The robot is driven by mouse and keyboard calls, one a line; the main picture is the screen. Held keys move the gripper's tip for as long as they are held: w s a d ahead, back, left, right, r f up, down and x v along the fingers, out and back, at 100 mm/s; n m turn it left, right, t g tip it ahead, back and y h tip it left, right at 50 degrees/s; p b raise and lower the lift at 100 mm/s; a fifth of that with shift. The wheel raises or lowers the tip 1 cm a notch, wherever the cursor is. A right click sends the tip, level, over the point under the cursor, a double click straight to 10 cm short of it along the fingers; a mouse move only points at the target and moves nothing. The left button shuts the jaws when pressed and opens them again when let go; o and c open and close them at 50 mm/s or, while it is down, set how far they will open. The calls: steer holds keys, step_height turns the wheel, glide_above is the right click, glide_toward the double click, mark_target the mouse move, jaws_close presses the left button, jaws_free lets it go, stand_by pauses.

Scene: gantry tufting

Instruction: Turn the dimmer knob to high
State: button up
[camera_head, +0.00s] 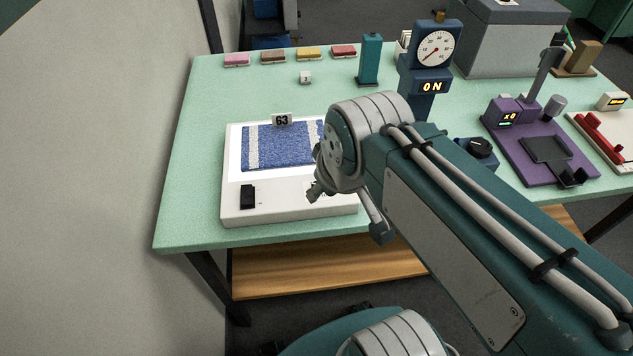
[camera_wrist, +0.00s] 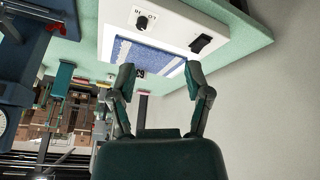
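The white light box (camera_head: 285,205) stands on the green table and carries a blue cloth sample with pale stripes. In the wrist view, the box's white panel (camera_wrist: 172,22) bears a small dark round dimmer knob (camera_wrist: 142,23) with lettering beside it, too small to read surely. The knob's setting cannot be told. A black rocker switch (camera_wrist: 201,43) sits on the same panel, also seen in the head view (camera_head: 247,196). My gripper (camera_wrist: 160,78) is open and empty, its two fingers apart, short of the panel. In the head view my arm hides the knob.
A number tag (camera_head: 282,120) stands behind the cloth. Coloured pads (camera_head: 309,53) line the back edge. A wall flanks the left.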

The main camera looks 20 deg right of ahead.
steer(key=w+d+f+n+g, duration=0.25)
steer(key=w+n, duration=0.35)
steer(key=n, duration=0.4)
steer(key=w+d+f+n+g, duration=0.1)
steer(key=w+f+n+g, duration=0.2)
steer(key=w+n, duration=0.5)
steer(key=shift+n+t, duration=0.25)
steer(key=shift+n, duration=0.25)
steer(key=f, duration=0.3)
steer(key=s+f, duration=0.1)
steer(key=f, duration=0.6)
steer(key=shift+s+a+f, duration=0.1)
steer(key=shift+s+f, duration=0.05)
steer(key=shift+s, duration=0.1)
jaws_close()
